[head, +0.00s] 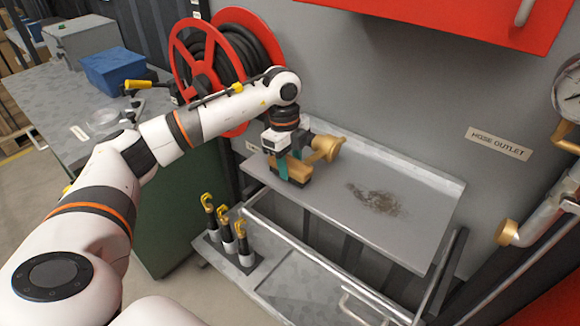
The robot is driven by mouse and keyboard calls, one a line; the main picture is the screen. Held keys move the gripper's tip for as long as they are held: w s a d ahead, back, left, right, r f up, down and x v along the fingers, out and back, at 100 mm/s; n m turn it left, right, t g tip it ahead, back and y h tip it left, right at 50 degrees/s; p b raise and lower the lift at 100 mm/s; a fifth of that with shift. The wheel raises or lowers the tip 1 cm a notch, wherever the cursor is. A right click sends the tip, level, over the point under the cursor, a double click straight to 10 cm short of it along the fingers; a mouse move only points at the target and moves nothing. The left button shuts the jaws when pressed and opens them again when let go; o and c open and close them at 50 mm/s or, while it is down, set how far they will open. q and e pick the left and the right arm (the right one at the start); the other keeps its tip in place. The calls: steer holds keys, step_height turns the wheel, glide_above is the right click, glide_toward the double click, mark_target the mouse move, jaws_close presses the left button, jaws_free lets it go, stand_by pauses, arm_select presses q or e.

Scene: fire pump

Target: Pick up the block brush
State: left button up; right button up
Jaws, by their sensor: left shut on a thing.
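My left gripper (284,168) reaches down from the left over the grey metal shelf. It is shut on the block brush (298,169), a tan wooden block with a dark underside, near the shelf's back left corner. The gripper's fingers hide part of the brush. I cannot tell whether the brush touches the shelf or is just above it. My right gripper is not in view.
A brass fitting (325,149) is close behind the brush. The shelf (420,243) has a dark dirt patch (376,199) and free room at right. A red hose reel (205,62) stands behind my arm. Several yellow-topped tools (226,222) stand below left.

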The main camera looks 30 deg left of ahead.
arm_select(q)
steer(key=shift+s+a, duration=0.1)
steer(key=shift+s, duration=0.25)
steer(key=s+a+b, duration=0.1)
steer(key=s+b, duration=0.3)
steer(key=s, duration=1.3)
steer(key=shift+s, duration=0.15)
steer(key=shift+a, duration=0.1)
steer(key=o, duration=0.5)
steer(key=c, duration=0.3)
steer(key=shift+c, duration=0.2)
